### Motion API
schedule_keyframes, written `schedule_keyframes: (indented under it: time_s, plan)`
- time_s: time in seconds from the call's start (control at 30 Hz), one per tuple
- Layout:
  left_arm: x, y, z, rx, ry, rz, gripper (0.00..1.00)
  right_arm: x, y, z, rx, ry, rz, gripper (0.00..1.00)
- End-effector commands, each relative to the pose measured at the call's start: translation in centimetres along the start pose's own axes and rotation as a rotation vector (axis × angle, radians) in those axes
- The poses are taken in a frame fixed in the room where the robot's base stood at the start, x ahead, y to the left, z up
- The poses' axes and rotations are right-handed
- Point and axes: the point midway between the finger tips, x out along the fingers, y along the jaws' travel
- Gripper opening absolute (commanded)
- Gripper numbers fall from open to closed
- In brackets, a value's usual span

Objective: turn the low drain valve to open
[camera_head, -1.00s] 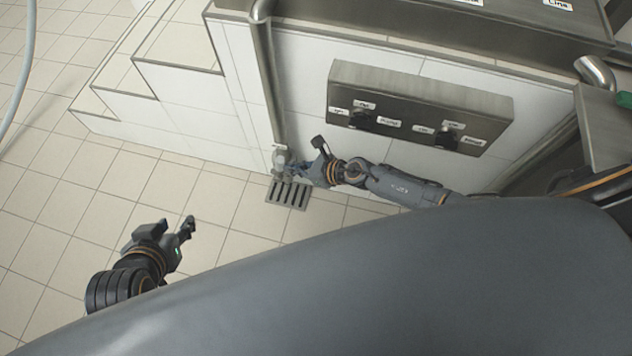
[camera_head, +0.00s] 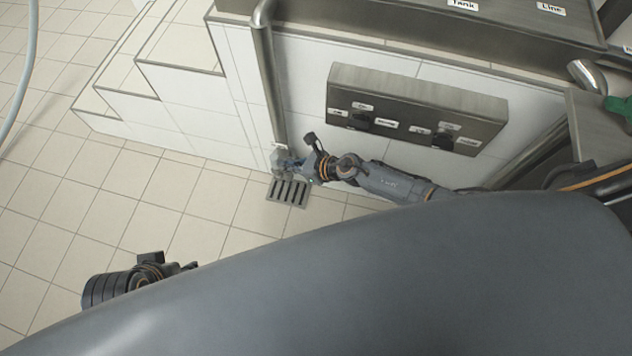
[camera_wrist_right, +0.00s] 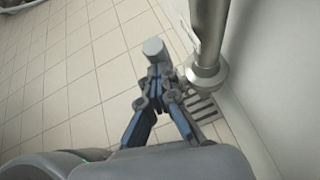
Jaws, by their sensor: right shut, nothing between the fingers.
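The low drain valve (camera_head: 280,158) is a grey fitting at the foot of the steel pipe, above the floor drain. My right gripper (camera_head: 295,172) is right at it, coming from the right. In the right wrist view its fingers (camera_wrist_right: 157,77) are shut with nothing between them. A light grey round-ended piece (camera_wrist_right: 153,48), probably the valve's handle, shows just beyond the fingertips. I cannot tell whether they touch. The valve's exact turn is too small to read. My left gripper (camera_head: 178,268) is low at the left over the floor, seen side-on and partly hidden; its opening is unclear.
The steel pipe (camera_head: 266,85) runs down the white tiled wall to the valve; it also shows in the wrist view (camera_wrist_right: 207,35). A slotted floor drain (camera_head: 288,193) lies below. A steel switch panel (camera_head: 415,108) juts out above my right arm. Tiled steps (camera_head: 165,85) stand left.

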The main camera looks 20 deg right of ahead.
Motion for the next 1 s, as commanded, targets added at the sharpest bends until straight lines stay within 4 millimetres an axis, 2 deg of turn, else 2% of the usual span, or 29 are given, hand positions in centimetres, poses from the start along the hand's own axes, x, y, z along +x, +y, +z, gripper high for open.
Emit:
schedule_keyframes:
  time_s: [0.63, 0.77, 1.0]
  plan:
    - [0.0, 0.0, -0.1, 0.000, 0.002, 0.001, 0.40, -0.1, 0.1, 0.7, 0.000, -0.011, 0.002, 0.00]
    - [0.0, 0.0, -0.1, 0.000, 0.002, 0.000, 0.40, -1.3, 0.0, 0.6, -0.004, -0.009, 0.002, 0.00]
    - [0.0, 0.0, -0.1, 0.000, 0.001, 0.000, 0.40, -4.8, -0.1, 0.1, -0.004, -0.002, 0.000, 0.00]
